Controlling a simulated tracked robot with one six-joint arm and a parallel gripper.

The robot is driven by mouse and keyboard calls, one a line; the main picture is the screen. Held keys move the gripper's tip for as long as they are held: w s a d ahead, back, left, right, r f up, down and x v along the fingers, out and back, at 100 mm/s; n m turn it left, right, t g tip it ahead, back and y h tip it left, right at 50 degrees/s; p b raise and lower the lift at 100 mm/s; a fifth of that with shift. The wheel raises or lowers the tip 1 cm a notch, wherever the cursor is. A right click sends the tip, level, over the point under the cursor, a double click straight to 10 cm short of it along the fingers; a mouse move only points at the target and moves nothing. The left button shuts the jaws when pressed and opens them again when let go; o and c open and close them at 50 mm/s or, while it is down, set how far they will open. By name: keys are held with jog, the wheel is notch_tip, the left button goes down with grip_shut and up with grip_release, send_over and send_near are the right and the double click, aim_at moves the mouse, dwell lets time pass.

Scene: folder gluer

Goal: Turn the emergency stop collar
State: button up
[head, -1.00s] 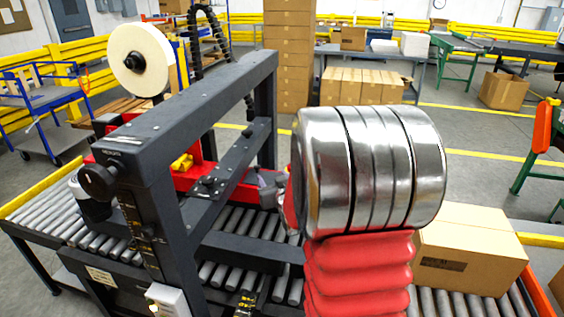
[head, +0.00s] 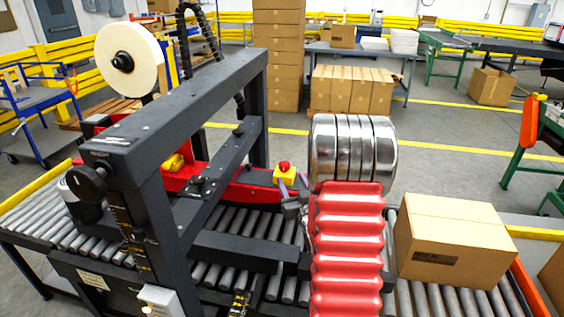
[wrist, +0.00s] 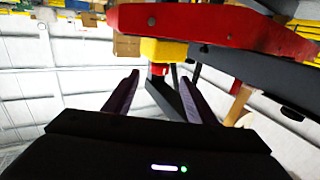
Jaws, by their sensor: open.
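The emergency stop is a red button (head: 284,166) on a small yellow box (head: 286,177), at the right end of the machine's red beam. In the wrist view the yellow box (wrist: 163,50) hangs under the red beam (wrist: 210,20), and the red button (wrist: 158,70) points down between my fingertips. My gripper (wrist: 159,77) is open, with one dark purple finger on each side of the button's line. I cannot tell whether they touch it. In the head view my gripper (head: 293,186) is small and just in front of the box. A separate collar is too small to make out.
The dark machine frame (head: 190,95) with a tape roll (head: 128,60) stands on the left. A roller conveyor (head: 230,280) runs below. A carton (head: 450,240) sits on the rollers at right. My red-sleeved arm hides part of the conveyor.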

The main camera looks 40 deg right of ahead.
aim_at(284, 167)
jog(key=x, duration=1.4)
jog(key=shift+s, duration=0.1)
